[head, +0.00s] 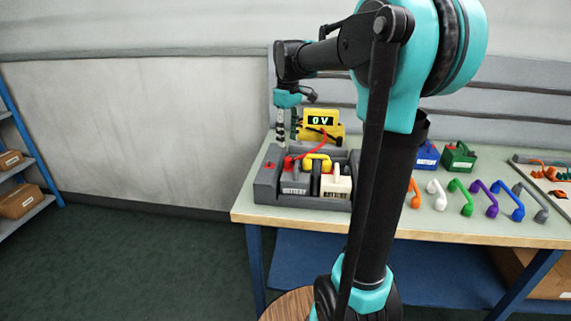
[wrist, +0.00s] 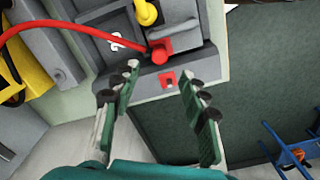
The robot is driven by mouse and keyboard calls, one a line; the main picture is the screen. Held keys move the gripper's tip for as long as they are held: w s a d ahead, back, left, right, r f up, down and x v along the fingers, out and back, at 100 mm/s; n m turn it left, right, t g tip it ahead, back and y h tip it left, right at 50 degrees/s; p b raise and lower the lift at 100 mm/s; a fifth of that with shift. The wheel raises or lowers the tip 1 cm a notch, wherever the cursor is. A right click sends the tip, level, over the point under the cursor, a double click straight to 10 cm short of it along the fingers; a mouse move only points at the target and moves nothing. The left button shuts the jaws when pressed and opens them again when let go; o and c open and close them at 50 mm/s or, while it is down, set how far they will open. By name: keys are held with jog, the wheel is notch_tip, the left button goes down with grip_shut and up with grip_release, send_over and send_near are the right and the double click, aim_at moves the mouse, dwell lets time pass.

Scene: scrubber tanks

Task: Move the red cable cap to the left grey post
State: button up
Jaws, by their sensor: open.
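The red cable cap (head: 288,162) is at the left end of the grey battery (head: 295,184), with a red cable (head: 322,146) running from it to the yellow meter (head: 322,134). The wrist view shows the cap (wrist: 160,50) upper middle, beyond my fingertips. A red square (wrist: 168,80) with a small grey stub lies on the dark grey tray's edge (wrist: 148,86), just nearer than the cap; it shows faintly in the head view (head: 268,164). I cannot tell surely which part is the left grey post. My gripper (wrist: 160,76) is open and empty, pointing down above the tray's left end (head: 281,142).
A yellow link (head: 316,157) and a white battery (head: 336,183) sit in the tray. Blue (head: 427,155) and green (head: 459,157) batteries and several coloured links stand to the right on the table (head: 440,229). The floor left of the table is clear.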

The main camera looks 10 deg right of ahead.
aim_at(288, 158)
jog(key=shift+f, duration=0.15)
jog(key=shift+f, duration=4.35)
grip_shut()
jog(key=shift+r, duration=0.15)
jog(key=shift+r, duration=2.85)
